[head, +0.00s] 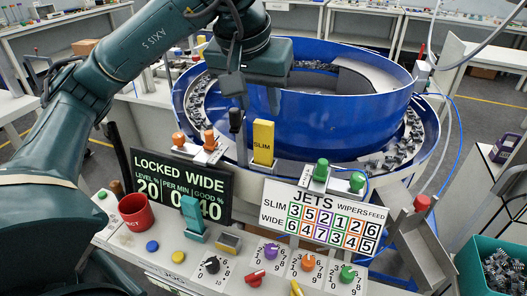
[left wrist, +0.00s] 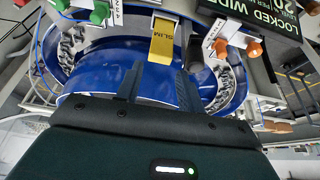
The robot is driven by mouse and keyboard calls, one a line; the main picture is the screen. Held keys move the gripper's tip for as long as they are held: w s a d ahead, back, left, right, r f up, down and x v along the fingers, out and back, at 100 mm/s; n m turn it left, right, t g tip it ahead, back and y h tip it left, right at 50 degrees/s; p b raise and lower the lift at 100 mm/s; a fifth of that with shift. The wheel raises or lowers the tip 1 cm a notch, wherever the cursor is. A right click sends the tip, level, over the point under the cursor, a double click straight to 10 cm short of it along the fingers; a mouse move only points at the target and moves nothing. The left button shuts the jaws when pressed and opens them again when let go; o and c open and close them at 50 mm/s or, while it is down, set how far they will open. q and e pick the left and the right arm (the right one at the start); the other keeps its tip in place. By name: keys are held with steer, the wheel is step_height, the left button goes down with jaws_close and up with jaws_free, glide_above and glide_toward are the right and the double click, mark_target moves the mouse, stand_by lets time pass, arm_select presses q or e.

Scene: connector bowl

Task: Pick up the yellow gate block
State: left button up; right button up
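The yellow gate block (head: 263,143), marked SLIM, stands upright at the front rim of the blue bowl (head: 340,125). The block also shows in the left wrist view (left wrist: 163,45), beyond my fingertips. My left gripper (head: 256,108) hangs just above and behind the block in the head view. Its two fingers are spread apart with nothing between them, as the left wrist view shows (left wrist: 157,82). I see no contact between the fingers and the block. My right gripper is in neither view.
A dark upright piece (head: 236,121) stands left of the block, near orange knobs (head: 209,138). A green knob (head: 321,170) is at the right. The LOCKED WIDE display (head: 180,185) and JETS board (head: 318,220) stand in front. A red cup (head: 136,212) sits on the panel.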

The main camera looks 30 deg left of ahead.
mark_target(263, 123)
arm_select(q)
steer(key=b+x, duration=0.1)
steer(key=x, duration=0.3)
steer(key=shift+w+f, duration=0.1)
steer(key=shift+f, duration=0.1)
jaws_close()
